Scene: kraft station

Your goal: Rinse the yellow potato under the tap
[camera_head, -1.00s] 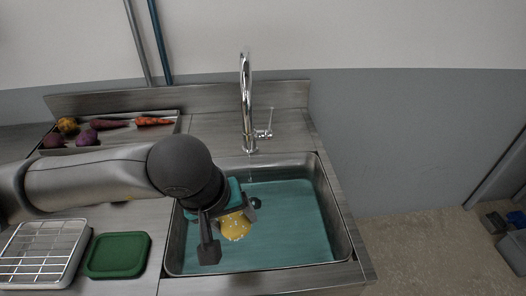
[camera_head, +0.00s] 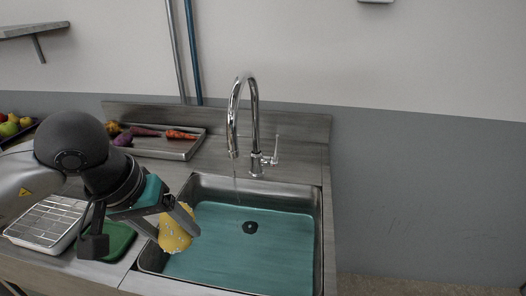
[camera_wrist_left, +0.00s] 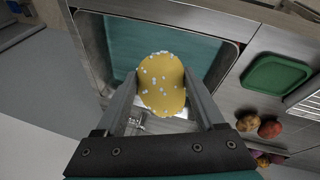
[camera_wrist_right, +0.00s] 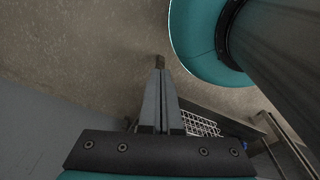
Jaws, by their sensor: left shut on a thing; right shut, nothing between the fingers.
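The yellow potato (camera_head: 177,228) is held by my left gripper (camera_head: 172,222) over the left side of the sink (camera_head: 318,235). In the left wrist view the potato (camera_wrist_left: 162,85) sits between both fingers and has whitish drops or specks on it. The chrome tap (camera_head: 253,120) stands behind the sink, and a thin stream (camera_head: 236,190) falls from its spout. The potato is left of the stream and apart from it. My right gripper (camera_wrist_right: 160,75) shows only in the right wrist view, shut and empty above the floor.
A tray with vegetables (camera_head: 186,150) lies on the counter behind left. A green board (camera_head: 118,238) and a wire rack on a tray (camera_head: 45,222) are left of the sink. The sink has a dark drain (camera_head: 250,227) and open room at its right.

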